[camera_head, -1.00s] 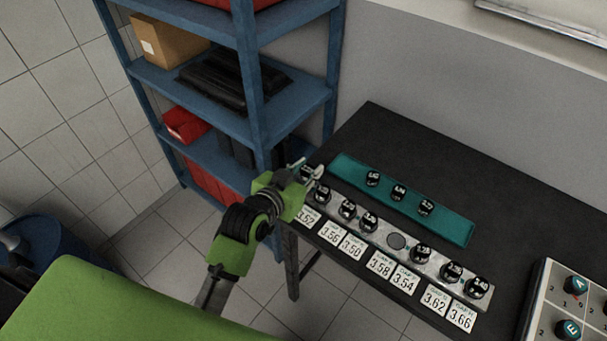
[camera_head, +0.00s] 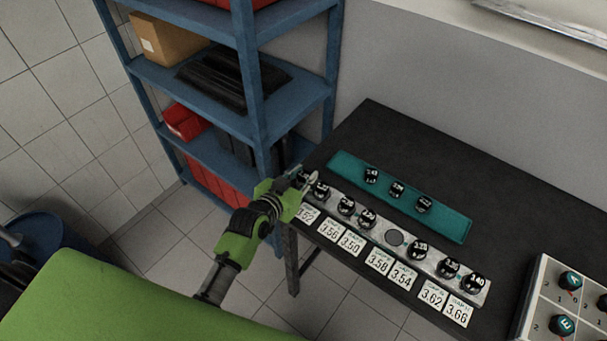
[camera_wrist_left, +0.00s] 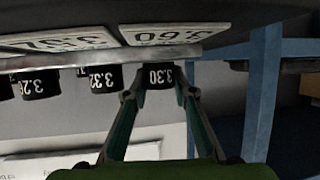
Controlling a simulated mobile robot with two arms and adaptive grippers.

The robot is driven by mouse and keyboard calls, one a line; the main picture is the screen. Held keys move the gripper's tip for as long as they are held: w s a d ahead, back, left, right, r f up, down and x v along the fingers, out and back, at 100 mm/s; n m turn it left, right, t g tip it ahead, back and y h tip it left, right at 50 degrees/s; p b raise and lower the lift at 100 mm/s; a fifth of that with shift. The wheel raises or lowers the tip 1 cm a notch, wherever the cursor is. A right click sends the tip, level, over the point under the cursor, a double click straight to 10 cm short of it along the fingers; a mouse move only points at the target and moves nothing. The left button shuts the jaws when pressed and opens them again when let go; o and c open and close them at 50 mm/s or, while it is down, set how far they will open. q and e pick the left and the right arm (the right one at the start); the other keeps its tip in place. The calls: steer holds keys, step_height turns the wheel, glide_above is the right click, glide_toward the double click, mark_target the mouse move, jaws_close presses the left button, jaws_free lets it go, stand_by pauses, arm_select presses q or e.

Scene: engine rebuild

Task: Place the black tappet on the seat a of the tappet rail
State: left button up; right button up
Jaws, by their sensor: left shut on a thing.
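The tappet rail (camera_head: 433,262) is a pale metal bar along the table's front edge, with black tappets standing on it and one bare round seat (camera_head: 394,238) near its middle. My left gripper (camera_head: 304,182) is at the rail's far left end. In the left wrist view, which is upside down, its fingers (camera_wrist_left: 158,92) are shut on a black tappet marked 3.30 (camera_wrist_left: 160,77). That tappet is at the rail's end, beside one marked 3.32 (camera_wrist_left: 104,79); I cannot tell whether it fully touches the rail. Seat letters are unreadable. My right gripper is out of view.
A teal mat (camera_head: 447,224) with three black tappets lies behind the rail. White number cards (camera_head: 378,262) line the rail's front. A partitioned tray (camera_head: 548,300) stands at right. A blue shelf (camera_head: 262,80) rises close behind my left gripper. The table's back is clear.

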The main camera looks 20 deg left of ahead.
arm_select(q)
steer(key=o, duration=0.8)
steer(key=shift+o, duration=0.2)
steer(key=b+v, duration=0.1)
steer(key=v, duration=0.9)
steer(key=shift+s+r, duration=0.15)
steer(key=shift+s, duration=0.1)
steer(key=shift+v, duration=0.8)
steer(key=shift+w, duration=0.1)
